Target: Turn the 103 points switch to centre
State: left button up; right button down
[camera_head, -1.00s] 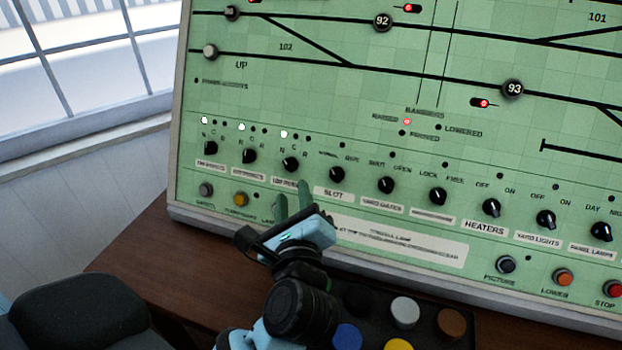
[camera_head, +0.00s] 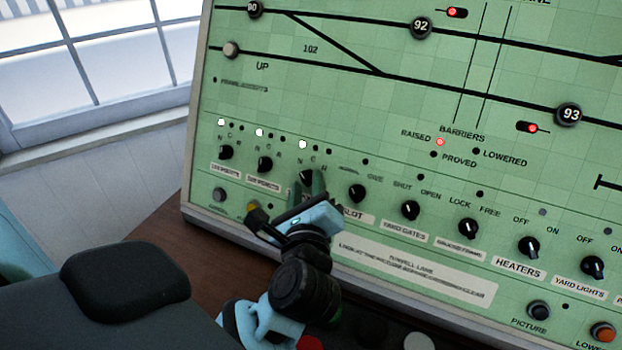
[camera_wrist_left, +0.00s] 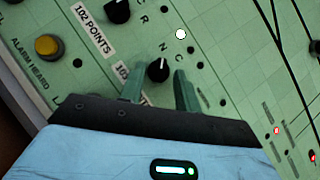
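The 103 points switch is a small black rotary knob (camera_wrist_left: 159,70) with a white mark, on the green panel. Letters N, C and R curve around it; its mark appears to point towards N, and a white lamp (camera_wrist_left: 180,34) by N is lit. Its label is mostly hidden by my left gripper. My left gripper (camera_wrist_left: 160,80) is open, with one green finger on each side of the knob and small gaps visible. In the head view the gripper (camera_head: 306,186) covers most of this third knob. My right gripper is not in view.
The 102 points knob (camera_wrist_left: 117,10) is close by, with a yellow button (camera_wrist_left: 48,46) below it. In the head view, the slot knob (camera_head: 357,193) is just right of my gripper. More knobs continue right along the panel (camera_head: 380,110).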

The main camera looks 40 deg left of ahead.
pick_arm(q)
jog(key=shift+s, duration=0.1)
jog(key=shift+c, duration=0.8)
grip_shut()
